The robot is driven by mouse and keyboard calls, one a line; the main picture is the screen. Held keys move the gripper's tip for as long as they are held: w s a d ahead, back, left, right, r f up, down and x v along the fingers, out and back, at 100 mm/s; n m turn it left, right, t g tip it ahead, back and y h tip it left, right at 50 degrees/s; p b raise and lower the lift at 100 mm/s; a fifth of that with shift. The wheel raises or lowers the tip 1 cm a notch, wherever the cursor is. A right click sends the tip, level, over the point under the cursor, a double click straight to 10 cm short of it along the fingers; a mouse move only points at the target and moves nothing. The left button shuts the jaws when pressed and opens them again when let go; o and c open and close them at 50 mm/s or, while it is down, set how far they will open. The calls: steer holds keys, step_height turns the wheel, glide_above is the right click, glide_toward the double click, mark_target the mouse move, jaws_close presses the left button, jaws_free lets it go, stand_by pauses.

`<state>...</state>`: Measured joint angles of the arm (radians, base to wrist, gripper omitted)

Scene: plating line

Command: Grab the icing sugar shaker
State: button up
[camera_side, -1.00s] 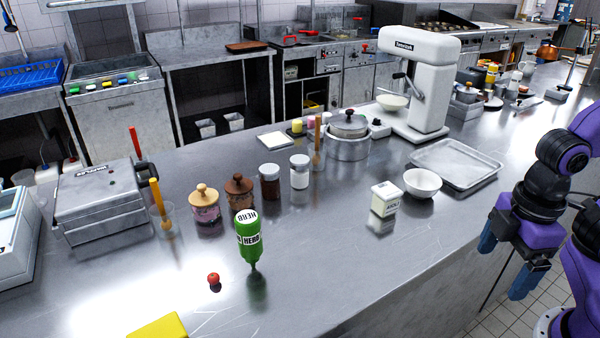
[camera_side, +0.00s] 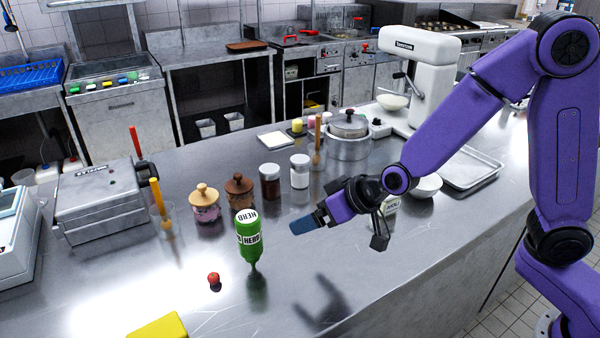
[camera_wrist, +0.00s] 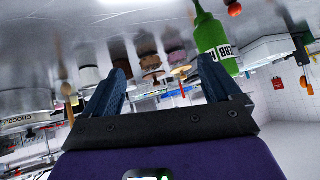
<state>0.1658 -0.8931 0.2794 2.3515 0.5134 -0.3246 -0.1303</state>
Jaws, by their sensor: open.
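The likely icing sugar shaker (camera_side: 299,172), a clear jar with white contents and a metal lid, stands upright on the steel counter. In the wrist view a pale-topped jar (camera_wrist: 90,74) near the left finger appears to be the same one; its label is not readable. My gripper (camera_side: 304,224) is in the air in front of the shaker, fingers pointing left, apart from it. In the wrist view my gripper (camera_wrist: 165,85) has its two blue fingers spread with nothing held between them.
A brown-filled shaker (camera_side: 269,182) stands just left of the shaker. Wooden-lidded jars (camera_side: 205,204) and a green herb bottle (camera_side: 249,238) stand farther left. A metal pot (camera_side: 348,140) is behind right. The front counter is mostly clear.

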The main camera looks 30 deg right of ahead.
steer(key=w+d+f+m+t+h, duration=0.1)
steer(key=w+d+m+t+h, duration=0.25)
steer(key=w, duration=0.45)
steer(key=m+t+h, duration=0.2)
steer(key=h, duration=0.2)
glide_toward(302, 168)
steer(key=shift+y, duration=0.25)
steer(key=x, duration=0.7)
steer(key=shift+d, duration=0.25)
steer(key=shift+d+x, duration=0.2)
steer(key=shift+x, duration=2.8)
steer(key=shift+r, duration=0.15)
steer(key=c, duration=1.2)
steer(key=shift+o, duration=0.2)
